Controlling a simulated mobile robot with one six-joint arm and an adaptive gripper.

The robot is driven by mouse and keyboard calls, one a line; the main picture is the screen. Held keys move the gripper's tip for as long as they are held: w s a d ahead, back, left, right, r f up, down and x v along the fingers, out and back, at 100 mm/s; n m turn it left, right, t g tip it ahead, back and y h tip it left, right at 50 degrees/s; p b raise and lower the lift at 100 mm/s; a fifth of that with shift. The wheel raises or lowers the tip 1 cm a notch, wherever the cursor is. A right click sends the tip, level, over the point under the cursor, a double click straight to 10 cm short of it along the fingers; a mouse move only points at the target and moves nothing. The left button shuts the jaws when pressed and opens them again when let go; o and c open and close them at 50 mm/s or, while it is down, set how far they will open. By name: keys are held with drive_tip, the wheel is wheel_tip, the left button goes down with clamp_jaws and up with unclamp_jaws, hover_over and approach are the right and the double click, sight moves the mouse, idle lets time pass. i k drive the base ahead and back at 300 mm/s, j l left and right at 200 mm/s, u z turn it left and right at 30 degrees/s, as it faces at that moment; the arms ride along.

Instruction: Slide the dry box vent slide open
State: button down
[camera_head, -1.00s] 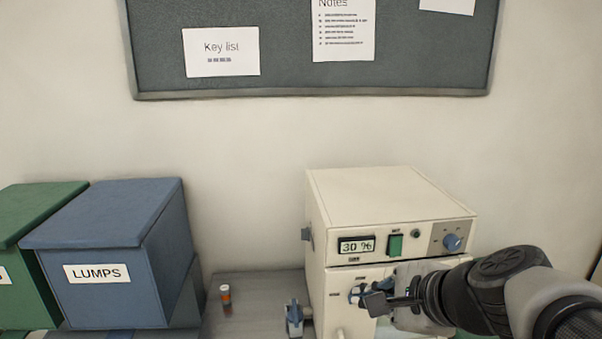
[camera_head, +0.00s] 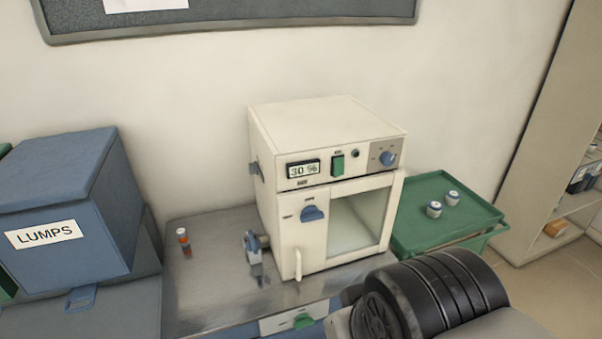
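The dry box (camera_head: 325,122) is a cream cabinet on the bench, its display reading 30 %. A small blue-grey part (camera_head: 256,170) sticks out of its left side; it may be the vent slide, but I cannot tell how it is set. A blue knob (camera_head: 313,213) sits on the front door (camera_head: 303,240), beside a window and above a white handle. The door looks shut. My black arm (camera_head: 430,300) shows at the bottom right, in front of and below the box. My gripper's fingers are not in view.
A blue LUMPS bin (camera_head: 75,200) stands at the left. On the metal bench (camera_head: 210,285) are a small orange vial (camera_head: 184,240) and a blue-and-white item (camera_head: 253,248). A green tray (camera_head: 415,225) with two small jars is right of the box. Shelves stand far right.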

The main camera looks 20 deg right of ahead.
sight(253, 167)
drive_tip(key=i, duration=0.3)
drive_tip(key=i+j+u, duration=0.1)
drive_tip(key=i+j, duration=0.55)
